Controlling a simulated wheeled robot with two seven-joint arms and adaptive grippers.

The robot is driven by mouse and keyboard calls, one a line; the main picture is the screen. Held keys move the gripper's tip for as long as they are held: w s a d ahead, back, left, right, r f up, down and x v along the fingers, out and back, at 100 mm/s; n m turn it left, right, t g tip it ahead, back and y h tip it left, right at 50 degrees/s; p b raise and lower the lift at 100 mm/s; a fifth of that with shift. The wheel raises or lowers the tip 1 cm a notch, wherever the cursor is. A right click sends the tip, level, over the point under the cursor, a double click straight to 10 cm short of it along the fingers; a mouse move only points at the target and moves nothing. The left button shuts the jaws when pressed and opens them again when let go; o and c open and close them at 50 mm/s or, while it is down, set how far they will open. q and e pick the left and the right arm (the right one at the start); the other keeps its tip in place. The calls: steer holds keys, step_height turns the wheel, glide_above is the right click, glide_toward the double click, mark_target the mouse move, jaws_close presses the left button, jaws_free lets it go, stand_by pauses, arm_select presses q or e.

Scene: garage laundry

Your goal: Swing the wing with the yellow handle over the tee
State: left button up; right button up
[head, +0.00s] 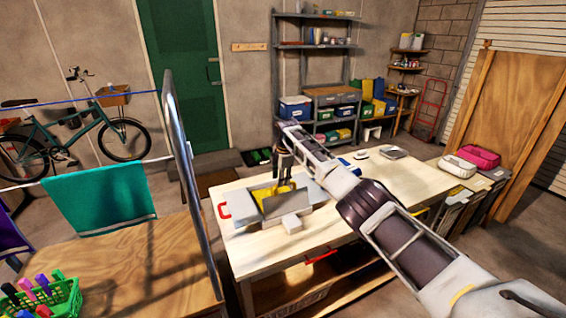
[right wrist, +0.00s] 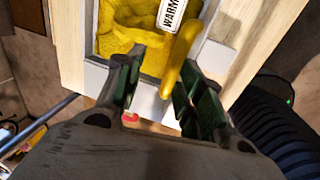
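The grey folding board (head: 286,207) lies on the light wood table, with its panels at differing angles. The yellow tee (head: 263,191) lies crumpled on its middle; it also shows in the right wrist view (right wrist: 125,35), with a white warning label on it. The yellow handle (right wrist: 181,62) is a rounded bar between my right fingers, nearer the right one. My right gripper (head: 284,172) is over the board, pointing down; in the wrist view its fingers (right wrist: 160,95) are apart, with no clear grip on the handle. My left gripper is not in view.
The table (head: 400,180) has a red handle (head: 223,211) at its left edge. A metal rail (head: 181,140) and a teal towel (head: 98,198) stand left of it. A green basket (head: 50,302) sits front left. A pink bag (head: 478,156) is at the right. The table's right half is mostly clear.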

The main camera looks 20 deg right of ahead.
step_height(320, 180, up, 8)
steer(key=s, duration=0.1)
steer(key=shift+s, duration=0.25)
stand_by(0.7)
